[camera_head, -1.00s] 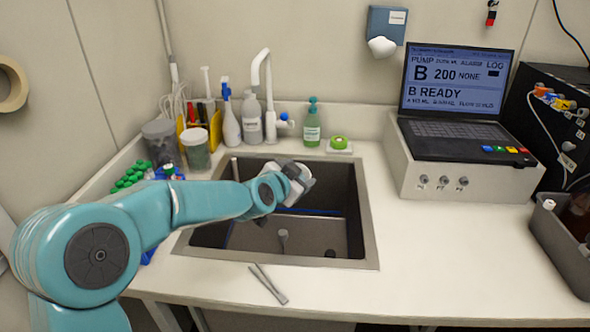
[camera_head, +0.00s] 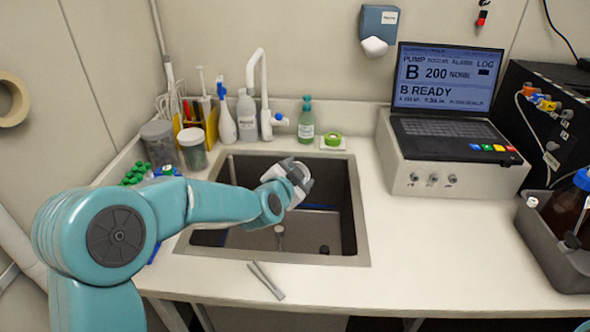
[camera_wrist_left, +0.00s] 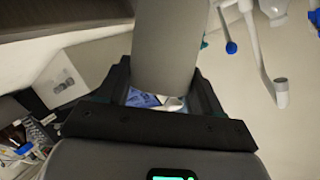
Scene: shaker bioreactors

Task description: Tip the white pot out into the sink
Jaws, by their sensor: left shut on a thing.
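My left gripper (camera_head: 295,180) is over the sink (camera_head: 362,225), near its back right part, and is shut on the white pot. In the left wrist view the pot (camera_wrist_left: 165,45) looks like a plain grey-white cylinder between the two fingers (camera_wrist_left: 163,92). In the head view only a small pale part of the pot (camera_head: 300,174) shows among the fingers. Its mouth and contents are hidden, and I cannot tell its exact tilt.
The white tap (camera_head: 262,95) stands behind the sink, with a green soap bottle (camera_head: 306,122) to its right. A laptop (camera_head: 448,90) sits on a pale box at the right. Tweezers (camera_head: 266,281) lie on the counter in front. The front right counter is clear.

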